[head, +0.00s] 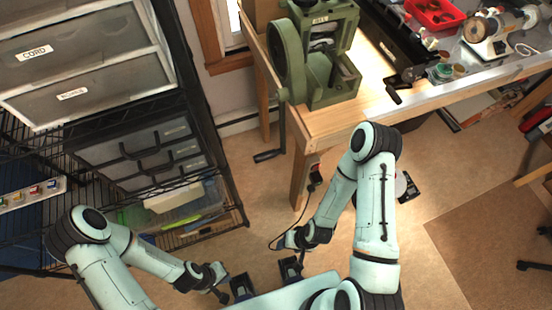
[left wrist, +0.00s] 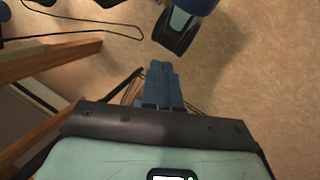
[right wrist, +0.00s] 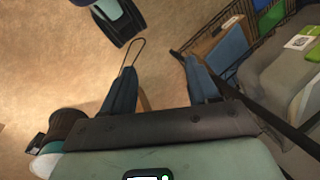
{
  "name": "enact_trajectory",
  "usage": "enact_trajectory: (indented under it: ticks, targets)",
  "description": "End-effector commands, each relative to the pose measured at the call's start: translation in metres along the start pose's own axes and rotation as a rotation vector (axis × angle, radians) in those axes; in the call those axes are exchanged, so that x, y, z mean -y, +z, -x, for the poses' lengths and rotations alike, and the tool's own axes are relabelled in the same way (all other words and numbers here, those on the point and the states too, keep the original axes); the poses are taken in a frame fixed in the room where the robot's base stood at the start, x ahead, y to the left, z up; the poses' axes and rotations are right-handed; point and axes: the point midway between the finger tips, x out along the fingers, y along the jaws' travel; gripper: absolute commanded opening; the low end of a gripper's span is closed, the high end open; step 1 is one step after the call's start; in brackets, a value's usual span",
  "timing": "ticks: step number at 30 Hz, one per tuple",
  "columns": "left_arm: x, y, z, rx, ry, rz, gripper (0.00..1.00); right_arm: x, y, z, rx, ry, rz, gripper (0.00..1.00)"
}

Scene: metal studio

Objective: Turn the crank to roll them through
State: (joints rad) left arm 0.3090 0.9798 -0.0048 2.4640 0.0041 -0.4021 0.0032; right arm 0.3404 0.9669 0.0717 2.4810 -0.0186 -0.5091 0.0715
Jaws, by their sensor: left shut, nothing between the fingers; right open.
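The green rolling mill (head: 326,52) stands upright on the left end of the wooden workbench. Its big round green wheel (head: 290,62) is on the left side. A dark crank (head: 281,128) hangs down from it past the bench edge, with its handle (head: 268,156) pointing left. I cannot make out anything between the rollers. My left gripper (head: 221,293) is low, below and left of the crank; its fingers (left wrist: 162,72) are together and empty. My right gripper (head: 284,240) is below the crank handle, apart from it; its fingers (right wrist: 158,75) are spread, with nothing between them.
The workbench (head: 345,118) also holds a black tool with a handle (head: 393,93), a red tray (head: 436,13) and a small grinder (head: 490,30). A black wire shelf with drawers (head: 140,155) stands at left.

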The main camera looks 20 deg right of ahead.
Motion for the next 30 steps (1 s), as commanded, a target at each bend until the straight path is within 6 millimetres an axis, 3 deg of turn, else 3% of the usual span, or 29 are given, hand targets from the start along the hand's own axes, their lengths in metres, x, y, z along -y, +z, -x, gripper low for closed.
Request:
enact_trajectory:
  ticks: [1,2,6,12,15,22,26,30]
  targets:
    - [0.012,-0.003,-0.026,-0.014,-0.005,0.007,0.0,0.004,-0.012,-0.021,-0.074,-0.049,-0.036,0.6]
    - [0.016,-0.007,-0.036,-0.027,-0.006,0.01,0.0,0.011,-0.023,-0.026,-0.128,-0.086,-0.06,0.6]
    - [0.035,-0.033,-0.079,-0.094,-0.014,0.023,0.0,0.049,-0.084,-0.032,-0.401,-0.302,-0.201,0.6]
    - [0.059,-0.076,-0.139,-0.19,-0.026,0.04,0.0,0.088,-0.162,0.001,-0.744,-0.679,-0.417,0.6]
    - [0.069,-0.096,-0.163,-0.228,-0.032,0.046,0.0,0.096,-0.187,0.025,-0.867,-0.862,-0.506,0.6]
    - [0.078,-0.121,-0.185,-0.279,-0.038,0.053,0.0,0.102,-0.208,0.068,-1.003,-1.116,-0.609,0.6]
    - [0.081,-0.12,-0.188,-0.274,-0.042,0.057,0.0,0.105,-0.216,0.074,-1.018,-1.145,-0.618,0.6]
    - [0.089,-0.112,-0.197,-0.242,-0.055,0.068,0.0,0.116,-0.236,0.073,-1.02,-1.146,-0.617,0.6]
